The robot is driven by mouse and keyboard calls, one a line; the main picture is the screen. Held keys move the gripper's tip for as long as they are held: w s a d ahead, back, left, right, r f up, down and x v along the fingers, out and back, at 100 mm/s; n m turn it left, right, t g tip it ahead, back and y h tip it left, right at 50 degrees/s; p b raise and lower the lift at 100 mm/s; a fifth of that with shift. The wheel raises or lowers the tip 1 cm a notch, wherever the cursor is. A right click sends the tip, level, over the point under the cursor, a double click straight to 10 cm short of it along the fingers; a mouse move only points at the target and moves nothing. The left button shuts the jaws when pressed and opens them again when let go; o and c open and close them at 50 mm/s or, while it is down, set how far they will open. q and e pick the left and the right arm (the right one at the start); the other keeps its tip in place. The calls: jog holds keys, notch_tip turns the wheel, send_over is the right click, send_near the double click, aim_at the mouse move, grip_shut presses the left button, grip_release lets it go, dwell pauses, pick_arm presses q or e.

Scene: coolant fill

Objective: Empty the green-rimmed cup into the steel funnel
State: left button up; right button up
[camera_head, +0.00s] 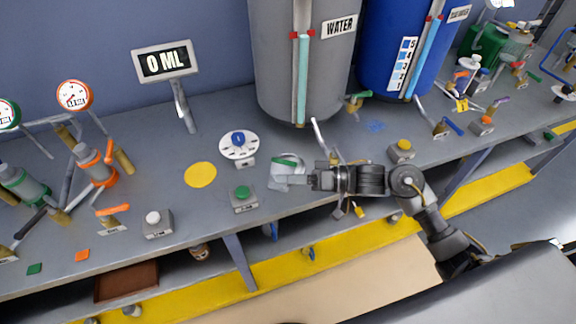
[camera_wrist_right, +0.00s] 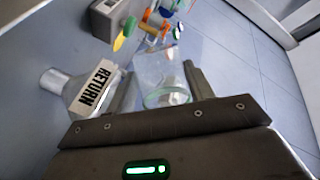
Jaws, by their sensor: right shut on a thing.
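The green-rimmed cup is clear, and its green rim (camera_wrist_right: 166,98) shows between the fingers in the right wrist view. In the head view its green band (camera_head: 285,160) shows at the tip of my right gripper (camera_head: 303,181). That gripper is shut on the cup over the bench. How far the cup tilts, and what it holds, I cannot tell clearly. The steel funnel (camera_wrist_right: 70,86), with a RETURN label (camera_wrist_right: 92,88), is to the left of the cup in the right wrist view, apart from the rim. I cannot pick it out surely in the head view. My left gripper is out of view.
A green button box (camera_head: 243,197) and a white dial (camera_head: 239,147) are left of the cup on the bench (camera_head: 215,235). A grey WATER tank (camera_head: 280,75) and a blue tank (camera_head: 385,60) stand behind. The display (camera_head: 165,62) reads 0 ML. A yellow disc (camera_head: 200,174) marks the bench.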

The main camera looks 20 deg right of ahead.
jog(key=shift+s+a+f+n+h, duration=0.1)
jog(key=shift+s+n+h, duration=0.05)
jog(key=shift+n, duration=0.45)
jog(key=shift+s+n+h, duration=0.1)
jog(key=shift+n+h, duration=0.05)
jog(key=shift+n, duration=0.45)
jog(key=shift+s+a+f+n+t, duration=0.3)
jog(key=shift+s+n, duration=0.1)
jog(key=shift+n, duration=0.2)
pick_arm(q)
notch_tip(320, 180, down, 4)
jog(key=b, duration=0.5)
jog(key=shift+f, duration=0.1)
pick_arm(e)
jog(key=s+f+n, duration=0.1)
jog(key=f, duration=0.1)
jog(key=s+a+f+n+h, duration=0.1)
jog(key=f+n, duration=0.1)
jog(key=a+f+n+t, duration=0.1)
jog(key=f, duration=0.1)
jog(key=shift+s+f+n, duration=0.25)
jog(key=shift+s+n, duration=0.15)
